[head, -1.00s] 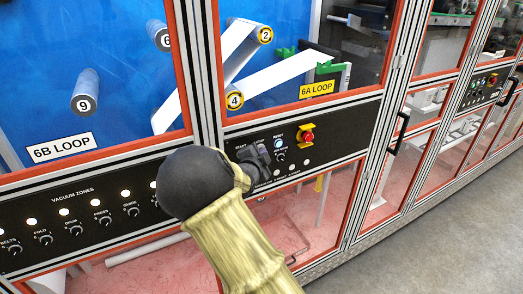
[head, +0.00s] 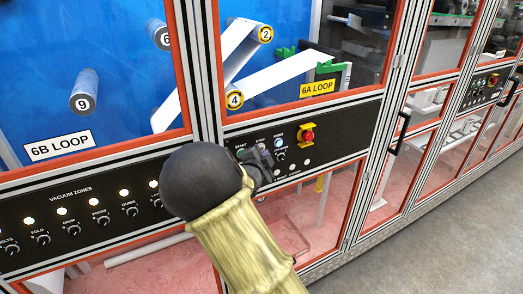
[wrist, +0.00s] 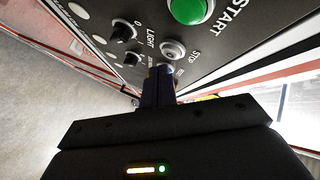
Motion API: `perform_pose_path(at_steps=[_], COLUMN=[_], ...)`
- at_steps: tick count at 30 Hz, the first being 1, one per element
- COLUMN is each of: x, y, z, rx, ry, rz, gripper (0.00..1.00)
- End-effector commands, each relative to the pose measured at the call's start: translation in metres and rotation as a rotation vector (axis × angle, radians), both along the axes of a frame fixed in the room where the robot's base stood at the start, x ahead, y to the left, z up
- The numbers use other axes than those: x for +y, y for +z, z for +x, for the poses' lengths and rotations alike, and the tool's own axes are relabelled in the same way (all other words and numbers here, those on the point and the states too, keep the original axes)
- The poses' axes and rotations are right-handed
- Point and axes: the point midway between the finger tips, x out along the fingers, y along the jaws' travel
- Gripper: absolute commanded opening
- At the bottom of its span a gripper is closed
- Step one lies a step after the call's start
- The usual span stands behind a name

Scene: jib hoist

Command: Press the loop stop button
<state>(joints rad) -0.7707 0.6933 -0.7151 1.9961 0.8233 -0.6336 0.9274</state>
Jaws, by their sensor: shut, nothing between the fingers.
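The 6A loop control panel (head: 345,133) is a black strip below the window. In the wrist view the stop button (wrist: 172,50) is a small grey round button with a pale ring, beside its STOP label. The large green start button (wrist: 190,9) is just above it. My gripper (wrist: 158,74) is shut and empty, its dark fingertips close to the panel just below the stop button in the picture. I cannot tell whether they touch anything. In the head view my gripper (head: 265,153) covers much of the panel's left part, including the stop button.
A blue-lit reset button (head: 279,143) and a red emergency stop (head: 308,136) on a yellow mount are right of my gripper. A light switch (wrist: 123,31) is on the same panel. The vacuum zones panel (head: 85,215) is at left. Open grey floor (head: 440,230) lies at right.

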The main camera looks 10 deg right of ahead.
Motion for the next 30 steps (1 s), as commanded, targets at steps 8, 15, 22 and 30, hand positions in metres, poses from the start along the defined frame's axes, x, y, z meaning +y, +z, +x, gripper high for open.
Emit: perform_pose_path(at_steps=[8, 15, 22, 30], x=[-0.004, -0.01, -0.015, -0.015], y=[-0.002, -0.002, -0.001, 0.0], z=[-0.012, -0.031, -0.046, -0.048], rx=[0.001, 0.001, 0.001, 0.0], ry=[-0.001, -0.001, 0.0, 0.001], rz=[0.002, 0.002, 0.002, 0.0], gripper=[0.0, 0.0, 0.0, 0.0])
